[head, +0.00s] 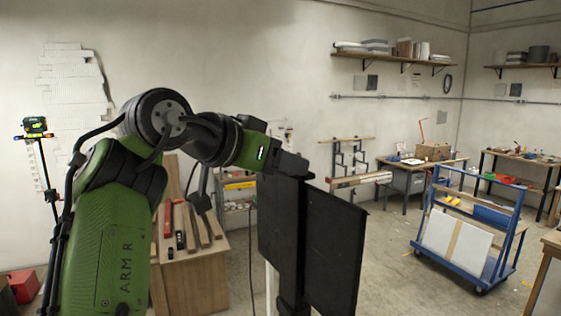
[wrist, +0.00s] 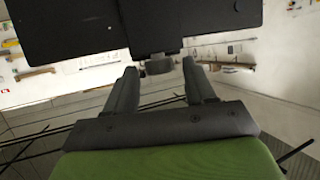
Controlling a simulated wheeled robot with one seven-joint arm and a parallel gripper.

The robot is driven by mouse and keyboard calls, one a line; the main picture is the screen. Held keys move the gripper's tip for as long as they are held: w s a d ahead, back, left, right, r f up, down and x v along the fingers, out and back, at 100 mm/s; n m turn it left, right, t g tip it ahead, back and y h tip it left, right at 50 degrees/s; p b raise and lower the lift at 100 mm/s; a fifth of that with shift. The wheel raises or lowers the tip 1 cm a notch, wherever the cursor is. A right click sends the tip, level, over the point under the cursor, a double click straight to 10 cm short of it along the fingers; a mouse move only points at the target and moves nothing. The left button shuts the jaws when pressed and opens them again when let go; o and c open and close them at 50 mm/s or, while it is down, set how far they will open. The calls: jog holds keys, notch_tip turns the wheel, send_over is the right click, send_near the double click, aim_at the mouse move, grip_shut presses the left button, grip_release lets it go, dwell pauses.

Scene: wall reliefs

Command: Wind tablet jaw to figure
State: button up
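A dark slab (head: 335,250), which may be the tablet or its holder, stands upright at the centre of the head view, with a second dark panel to its left and a dark post between. My gripper (head: 291,165) is at the slab's top in the head view; its fingertips cannot be made out there. In the wrist view my gripper (wrist: 160,68) is open, its two fingers apart. A small dark knob-like part (wrist: 158,66) under the dark slab's edge (wrist: 200,20) shows between the fingertips, with gaps on both sides. I cannot pick out a jaw or a figure for certain.
A wooden bench (head: 195,275) with bars and tools stands behind my arm. A blue cart (head: 478,250) holds a white panel at the right. Work tables (head: 410,170) line the back wall. A patch of exposed brick (head: 75,85) is on the left wall. The floor between slab and cart is clear.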

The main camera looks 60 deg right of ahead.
jog(key=c, duration=0.9)
jog(key=m+g+p, duration=0.1)
jog(key=p, duration=0.1)
jog(key=shift+w+r+p, duration=0.15)
jog(key=shift+r+p, duration=0.2)
jog(key=shift+r, duration=0.05)
jog(key=shift+w+m+g+y+p, duration=0.1)
jog(key=shift+m+g+y+p, duration=0.3)
jog(key=shift+m+g+p, duration=0.4)
jog(key=shift+w+d+f+m+g+y+b, duration=0.15)
jog(key=shift+m+g+y, duration=0.2)
jog(key=shift+m+g, duration=0.2)
jog(key=shift+w+f+m+g+y+b, duration=0.15)
jog(key=shift+m+g+y, duration=0.25)
jog(key=shift+g, duration=0.25)
jog(key=o, duration=1)
